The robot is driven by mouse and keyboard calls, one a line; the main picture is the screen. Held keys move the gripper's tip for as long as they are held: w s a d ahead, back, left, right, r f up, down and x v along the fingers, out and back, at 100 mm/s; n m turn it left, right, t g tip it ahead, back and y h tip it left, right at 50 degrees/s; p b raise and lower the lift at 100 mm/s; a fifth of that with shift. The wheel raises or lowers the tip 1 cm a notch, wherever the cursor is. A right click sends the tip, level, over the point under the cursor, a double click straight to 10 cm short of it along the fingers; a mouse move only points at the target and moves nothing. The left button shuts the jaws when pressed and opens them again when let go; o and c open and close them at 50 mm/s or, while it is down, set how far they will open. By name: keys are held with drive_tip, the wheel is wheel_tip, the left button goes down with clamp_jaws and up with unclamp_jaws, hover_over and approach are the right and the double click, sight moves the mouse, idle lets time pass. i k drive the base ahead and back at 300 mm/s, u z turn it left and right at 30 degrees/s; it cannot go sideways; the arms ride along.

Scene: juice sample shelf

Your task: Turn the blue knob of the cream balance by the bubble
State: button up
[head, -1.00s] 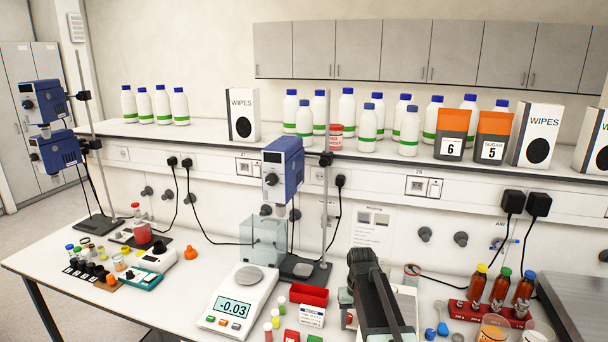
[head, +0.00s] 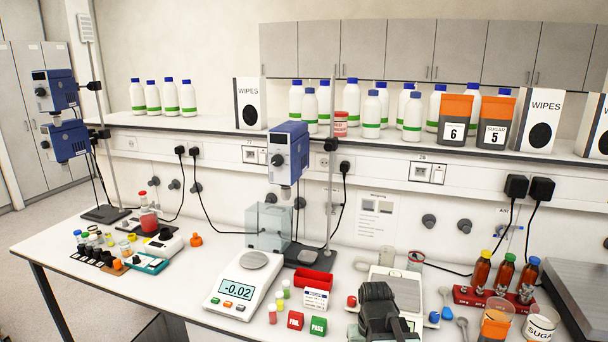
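A cream balance (head: 413,284) stands on the bench right of centre, partly covered by my dark arm. A small blue knob (head: 434,316) shows at its right side and a red knob (head: 351,300) at its left. The bubble cannot be made out. My gripper (head: 384,313) is at the dark arm's end, in front of the balance and left of the blue knob. Its fingers cannot be made out, and I see no contact with the knob.
A white balance (head: 233,300) reading -0.02 stands to the left, with a red tray (head: 313,279) and small vials near it. To the right are spoons (head: 462,324), brown bottles (head: 503,274) in a red rack, and a sugar cup (head: 541,324).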

sight(434, 317)
drive_tip(key=u, duration=0.35)
drive_tip(key=k, duration=1.5)
drive_tip(key=z, duration=0.4)
drive_tip(key=i, duration=1)
drive_tip(key=z, duration=0.05)
